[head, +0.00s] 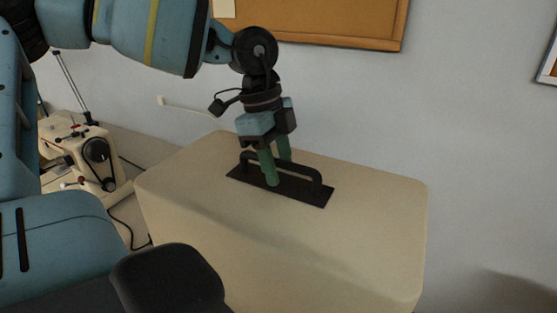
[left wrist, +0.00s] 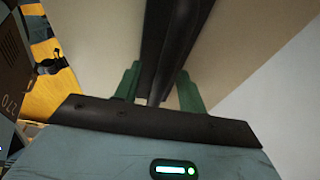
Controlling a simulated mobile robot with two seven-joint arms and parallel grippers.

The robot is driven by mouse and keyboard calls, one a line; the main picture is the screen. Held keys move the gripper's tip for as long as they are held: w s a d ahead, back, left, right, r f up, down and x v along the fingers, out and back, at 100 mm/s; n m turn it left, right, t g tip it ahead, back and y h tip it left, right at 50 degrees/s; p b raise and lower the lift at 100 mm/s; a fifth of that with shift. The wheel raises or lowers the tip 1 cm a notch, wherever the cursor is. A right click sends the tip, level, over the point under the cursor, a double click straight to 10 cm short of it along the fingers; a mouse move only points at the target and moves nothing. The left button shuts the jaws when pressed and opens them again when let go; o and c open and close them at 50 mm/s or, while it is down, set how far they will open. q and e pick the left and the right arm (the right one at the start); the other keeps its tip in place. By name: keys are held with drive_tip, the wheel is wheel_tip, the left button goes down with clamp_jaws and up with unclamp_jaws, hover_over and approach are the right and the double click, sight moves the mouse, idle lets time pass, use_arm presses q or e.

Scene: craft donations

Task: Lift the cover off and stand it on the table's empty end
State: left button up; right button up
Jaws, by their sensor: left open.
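The cover (head: 300,235) is a large cream box shape with rounded edges, standing upright in the head view. A black bar handle (head: 300,171) on a dark plate is fixed to its top. My left gripper (head: 278,170) is at the handle, pointing down, with its green fingers apart. In the left wrist view the handle bar (left wrist: 172,50) runs between the two open fingers (left wrist: 158,88), and the cream top shows on both sides. I cannot tell whether either finger touches the bar. What is under the cover is hidden. My right gripper is not in view.
A cream sewing machine (head: 85,155) stands at the left, beside the cover, with a dark cord trailing near it. A cork board (head: 330,18) hangs on the pale wall behind. The table's surface is mostly hidden by the cover and my left arm.

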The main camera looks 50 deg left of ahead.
use_arm(q)
drive_tip(key=shift+v, duration=0.9)
drive_tip(key=v, duration=0.5)
drive_tip(key=shift+r, duration=0.1)
drive_tip(key=shift+a+r, duration=0.15)
drive_tip(key=shift+r, duration=0.35)
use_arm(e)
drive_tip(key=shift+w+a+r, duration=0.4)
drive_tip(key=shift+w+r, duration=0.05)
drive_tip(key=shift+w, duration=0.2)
